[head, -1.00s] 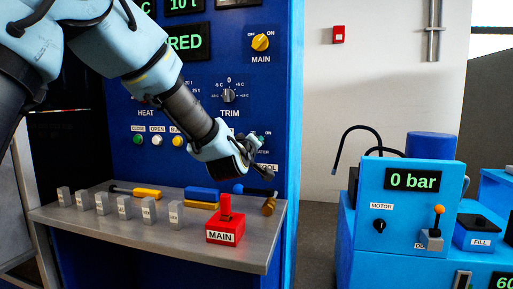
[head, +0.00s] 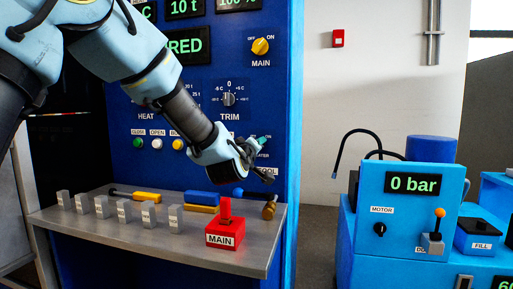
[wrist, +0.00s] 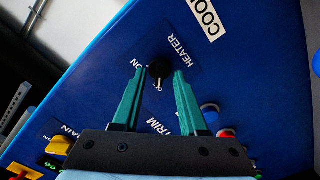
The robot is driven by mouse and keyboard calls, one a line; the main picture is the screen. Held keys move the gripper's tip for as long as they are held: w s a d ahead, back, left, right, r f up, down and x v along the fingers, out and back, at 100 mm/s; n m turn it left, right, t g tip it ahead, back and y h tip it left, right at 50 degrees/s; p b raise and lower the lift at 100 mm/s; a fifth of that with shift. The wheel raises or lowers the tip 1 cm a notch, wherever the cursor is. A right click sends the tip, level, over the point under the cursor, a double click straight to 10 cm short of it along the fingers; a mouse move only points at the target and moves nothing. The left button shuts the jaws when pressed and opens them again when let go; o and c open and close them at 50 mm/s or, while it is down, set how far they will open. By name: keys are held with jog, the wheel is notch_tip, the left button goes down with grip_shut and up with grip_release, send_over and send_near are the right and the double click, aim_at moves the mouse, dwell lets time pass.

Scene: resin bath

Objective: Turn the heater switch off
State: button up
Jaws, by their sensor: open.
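The heater switch (wrist: 160,68) is a small black round knob on the blue panel. The HEATER label is beside it, with an ON mark at its left and another small mark below it. A thin pale line shows at the knob's lower edge; I cannot tell its setting for sure. My gripper (wrist: 159,73) is open, its two teal fingers on either side of the knob in the picture. Whether they touch it cannot be told. In the head view my gripper (head: 262,144) is at the panel's lower right and hides the switch.
The TRIM knob (head: 229,99) and yellow MAIN switch (head: 260,46) are above on the panel. Below, a grey shelf (head: 110,236) holds a red MAIN box (head: 225,233), grey blocks and tools. In the wrist view, blue (wrist: 209,108) and red (wrist: 226,133) buttons lie near the right finger.

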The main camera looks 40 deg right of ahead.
jog(key=b+v, duration=0.1)
jog(key=v, duration=0.9)
jog(key=shift+s+a, duration=0.15)
jog(key=shift+a, duration=0.15)
jog(key=shift+a+f, duration=0.1)
